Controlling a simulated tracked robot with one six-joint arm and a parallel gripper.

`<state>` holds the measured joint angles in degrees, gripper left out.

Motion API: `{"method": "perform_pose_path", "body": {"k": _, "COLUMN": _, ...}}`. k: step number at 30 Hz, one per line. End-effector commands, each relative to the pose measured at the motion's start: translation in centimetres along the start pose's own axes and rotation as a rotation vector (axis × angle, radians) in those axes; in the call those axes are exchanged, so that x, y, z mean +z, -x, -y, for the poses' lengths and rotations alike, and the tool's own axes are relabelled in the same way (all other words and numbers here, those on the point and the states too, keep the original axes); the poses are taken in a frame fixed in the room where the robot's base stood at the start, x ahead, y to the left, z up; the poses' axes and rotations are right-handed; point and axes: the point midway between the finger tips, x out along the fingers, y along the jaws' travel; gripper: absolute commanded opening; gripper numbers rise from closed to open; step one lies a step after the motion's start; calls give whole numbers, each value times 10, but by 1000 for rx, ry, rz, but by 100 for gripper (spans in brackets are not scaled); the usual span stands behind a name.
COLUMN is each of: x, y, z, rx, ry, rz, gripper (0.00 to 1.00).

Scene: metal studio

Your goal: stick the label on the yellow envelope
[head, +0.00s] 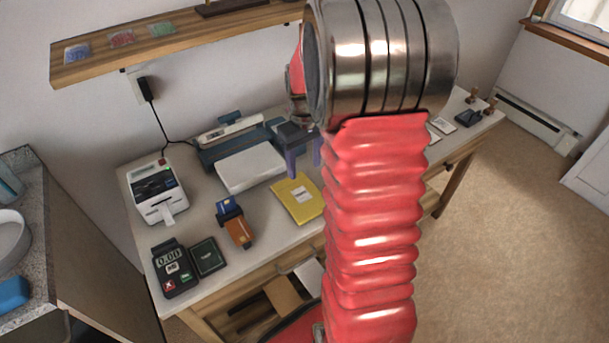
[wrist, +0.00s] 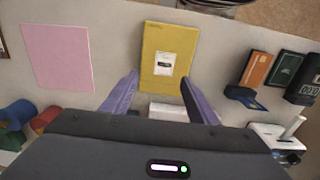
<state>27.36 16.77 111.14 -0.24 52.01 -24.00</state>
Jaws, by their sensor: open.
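The yellow envelope (head: 289,207) lies flat on the desk; it also shows in the wrist view (wrist: 150,35). A small white label with dark print (wrist: 164,64) lies on the envelope's face, and it shows in the head view (head: 303,193) too. I cannot tell how firmly it is stuck. My gripper (wrist: 159,80) is open and empty, its two purple fingers pointing toward the envelope, one on each side of its near end in the wrist view. In the head view my gripper (head: 303,158) is above the desk behind the envelope, partly hidden by my arm.
A white label printer (head: 155,185) with a paper strip hanging out stands at the left. A brown wallet (head: 240,231), a dark green box (head: 207,257) and a card terminal (head: 174,273) are at the front left. A pink sheet (wrist: 58,57) lies beside the envelope.

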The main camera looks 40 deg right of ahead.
Motion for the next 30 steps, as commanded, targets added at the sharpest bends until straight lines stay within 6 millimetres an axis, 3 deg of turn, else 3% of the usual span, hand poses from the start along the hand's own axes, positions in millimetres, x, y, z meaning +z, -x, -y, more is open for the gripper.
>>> {"method": "perform_pose_path", "body": {"k": 3, "x": -1, "y": 20, "z": 0, "rx": 1, "ry": 0, "rz": -3, "gripper": 54}}
{"method": "perform_pose_path", "body": {"k": 9, "x": 0, "y": 39, "z": 0, "rx": 0, "ry": 0, "rz": -1, "gripper": 54}}
{"method": "perform_pose_path", "body": {"k": 19, "x": 0, "y": 42, "z": 0, "rx": 0, "ry": 0, "rz": 1, "gripper": 54}}
{"method": "perform_pose_path", "body": {"k": 30, "x": 0, "y": 42, "z": 0, "rx": 0, "ry": 0, "rz": 1, "gripper": 28}}
